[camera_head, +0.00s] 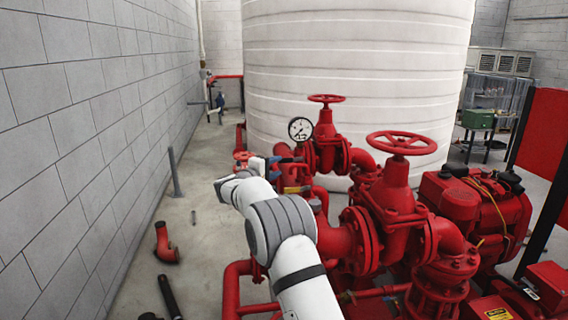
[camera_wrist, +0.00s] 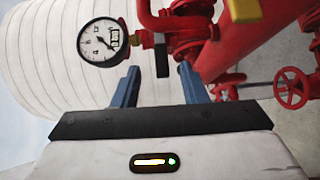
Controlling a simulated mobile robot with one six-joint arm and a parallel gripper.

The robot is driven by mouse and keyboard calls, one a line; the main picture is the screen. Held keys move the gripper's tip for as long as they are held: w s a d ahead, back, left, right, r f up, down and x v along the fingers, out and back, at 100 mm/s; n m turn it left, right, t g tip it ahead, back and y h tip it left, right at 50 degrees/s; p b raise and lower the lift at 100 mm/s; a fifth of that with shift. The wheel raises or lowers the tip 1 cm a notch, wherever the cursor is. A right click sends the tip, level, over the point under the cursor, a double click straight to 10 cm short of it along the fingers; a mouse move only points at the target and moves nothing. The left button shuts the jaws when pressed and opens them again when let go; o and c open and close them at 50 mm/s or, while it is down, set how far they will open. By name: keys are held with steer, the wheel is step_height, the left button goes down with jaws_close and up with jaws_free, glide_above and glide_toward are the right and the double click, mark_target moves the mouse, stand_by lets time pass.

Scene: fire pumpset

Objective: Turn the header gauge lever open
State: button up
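The white-faced header gauge (camera_wrist: 103,42) shows at the upper left of the wrist view, joined to red pipework. It also shows in the head view (camera_head: 300,129), above the red pipes. A short dark lever (camera_wrist: 161,60) hangs beside a small red fitting (camera_wrist: 147,39) to the right of the gauge; I take it for the gauge lever. My gripper (camera_wrist: 158,67) is open, with its two blue fingers apart. The lever's end shows between the fingertips; I cannot tell whether it is inside the grip or beyond it.
A large white tank (camera_head: 355,75) stands behind the pipes. Red handwheel valves (camera_head: 401,143) and a pump crowd the right. A grey block wall (camera_head: 90,110) runs along the left. A red elbow (camera_head: 165,243) and a post (camera_head: 175,172) stand on the otherwise fairly open floor.

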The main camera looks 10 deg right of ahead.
mark_target(285, 160)
steer(key=shift+t, duration=0.3)
steer(key=p+x, duration=0.1)
steer(key=x, duration=0.1)
steer(key=p+x, duration=0.1)
steer(key=x, duration=0.2)
steer(key=p+x, duration=0.1)
steer(key=x, duration=0.2)
steer(key=shift+w+a+f, duration=0.15)
steer(key=shift+w+a, duration=0.1)
steer(key=shift+a, duration=0.1)
steer(key=shift+c, duration=0.5)
jaws_close()
